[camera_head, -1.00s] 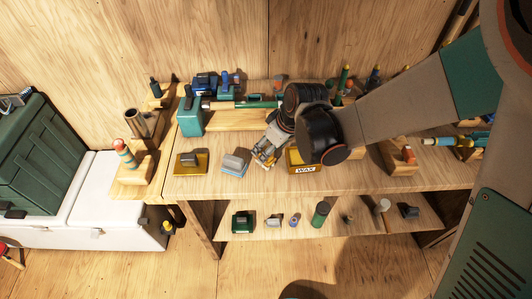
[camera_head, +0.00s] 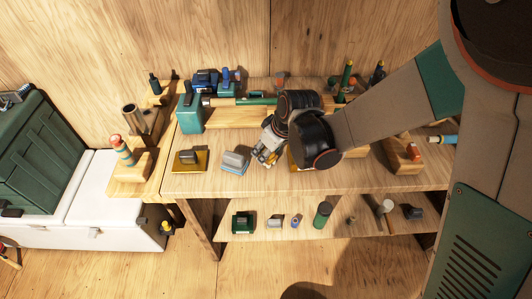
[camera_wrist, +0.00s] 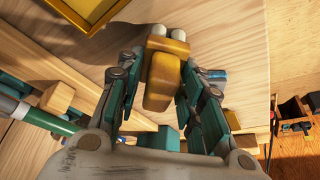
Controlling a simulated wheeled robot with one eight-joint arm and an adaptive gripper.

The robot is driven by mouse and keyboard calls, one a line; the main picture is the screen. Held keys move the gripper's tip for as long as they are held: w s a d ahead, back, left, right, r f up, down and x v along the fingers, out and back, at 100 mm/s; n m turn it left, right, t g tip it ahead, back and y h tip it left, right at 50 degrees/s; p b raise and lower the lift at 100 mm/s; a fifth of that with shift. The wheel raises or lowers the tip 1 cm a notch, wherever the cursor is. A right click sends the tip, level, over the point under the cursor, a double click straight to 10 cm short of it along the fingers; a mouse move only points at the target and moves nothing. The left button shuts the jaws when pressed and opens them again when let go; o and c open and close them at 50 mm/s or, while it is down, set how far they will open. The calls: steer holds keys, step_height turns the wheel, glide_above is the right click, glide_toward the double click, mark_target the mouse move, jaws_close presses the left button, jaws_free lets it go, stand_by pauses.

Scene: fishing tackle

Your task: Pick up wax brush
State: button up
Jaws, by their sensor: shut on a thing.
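My gripper (camera_head: 267,154) is over the middle of the bench top, and its fingers (camera_wrist: 160,92) show in the wrist view. They are shut on a tan-yellow piece with two pale rounded ends, the wax brush (camera_wrist: 164,76). The brush lies between the green finger pads. In the head view the gripper and arm hide most of it. I cannot tell whether it touches the bench. A yellow-rimmed tray (camera_wrist: 88,12) is at the top left of the wrist view, apart from the brush.
A grey-and-blue block (camera_head: 235,160) and a dark-handled yellow plate (camera_head: 190,161) lie left of my gripper. A wooden rack with a green rod (camera_head: 255,102) stands behind. The lower shelf (camera_head: 265,228) holds several small items. The bench's front strip is clear.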

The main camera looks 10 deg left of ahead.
steer(key=shift+r, duration=0.1)
step_height(320, 180, up, 20)
steer(key=p, duration=1.3)
steer(key=shift+p, duration=0.35)
steer(key=o, duration=0.6)
steer(key=c, duration=0.4)
